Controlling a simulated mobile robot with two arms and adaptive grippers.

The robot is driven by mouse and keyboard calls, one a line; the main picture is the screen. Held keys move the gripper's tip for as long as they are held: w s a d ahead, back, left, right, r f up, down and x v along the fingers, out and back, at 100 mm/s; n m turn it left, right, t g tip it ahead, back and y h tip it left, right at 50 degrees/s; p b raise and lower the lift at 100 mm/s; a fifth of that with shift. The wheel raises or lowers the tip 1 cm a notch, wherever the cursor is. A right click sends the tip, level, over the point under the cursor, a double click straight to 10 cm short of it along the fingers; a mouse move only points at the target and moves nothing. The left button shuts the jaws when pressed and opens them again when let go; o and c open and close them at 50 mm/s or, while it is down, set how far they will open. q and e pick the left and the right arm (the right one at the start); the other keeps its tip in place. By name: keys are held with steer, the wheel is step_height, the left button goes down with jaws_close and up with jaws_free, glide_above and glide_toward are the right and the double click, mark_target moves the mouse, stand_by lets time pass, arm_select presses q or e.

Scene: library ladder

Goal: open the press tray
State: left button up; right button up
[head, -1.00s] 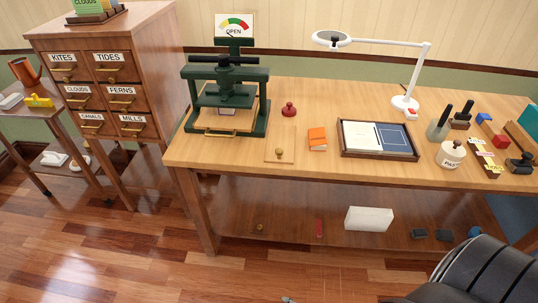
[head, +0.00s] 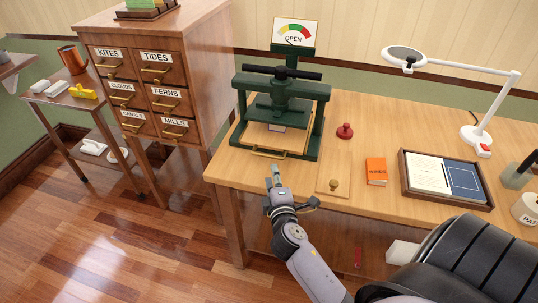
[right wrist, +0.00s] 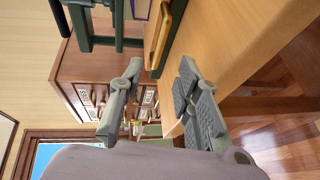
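My left gripper is not in view.
A board with a brass knob (head: 334,185) lies right of the gripper. A red stamp (head: 345,131), an orange book (head: 376,171) and a document tray (head: 487,206) are further right. The drawer cabinet (head: 199,70) stands left of the press. Open floor lies in front of it.

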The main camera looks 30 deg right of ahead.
mark_target(269, 155)
steer(key=x, duration=1.1)
steer(key=shift+w, duration=0.1)
steer(key=shift+c, duration=0.5)
jaws_close()
